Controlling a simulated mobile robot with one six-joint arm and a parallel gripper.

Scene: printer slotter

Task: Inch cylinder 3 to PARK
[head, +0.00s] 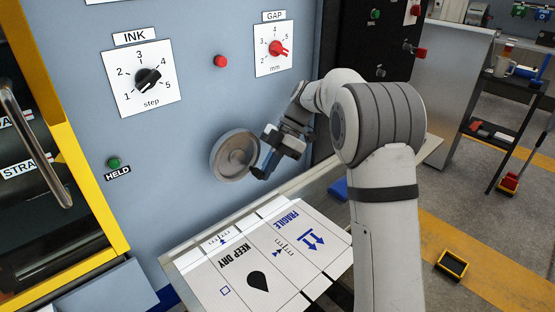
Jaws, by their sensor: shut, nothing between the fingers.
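A grey round handwheel (234,155) is mounted on the blue-grey machine panel. My gripper (262,170) is at the wheel's right side, fingers pointing down and left, shut and empty. Whether it touches the rim cannot be told. At the far left, dark cylinders (30,213) sit behind a yellow-framed guard (85,150) with a grey bar handle (35,145). Their labels are cut off, one reading "STRA", so I cannot tell which is cylinder 3. No PARK mark is readable. A green lamp or button (114,162) labelled HELD is on the panel.
Above are the black INK knob (148,80), a red button (220,61) and the red GAP knob (278,49). A printed board sheet (235,278) lies on the feed table below the wheel.

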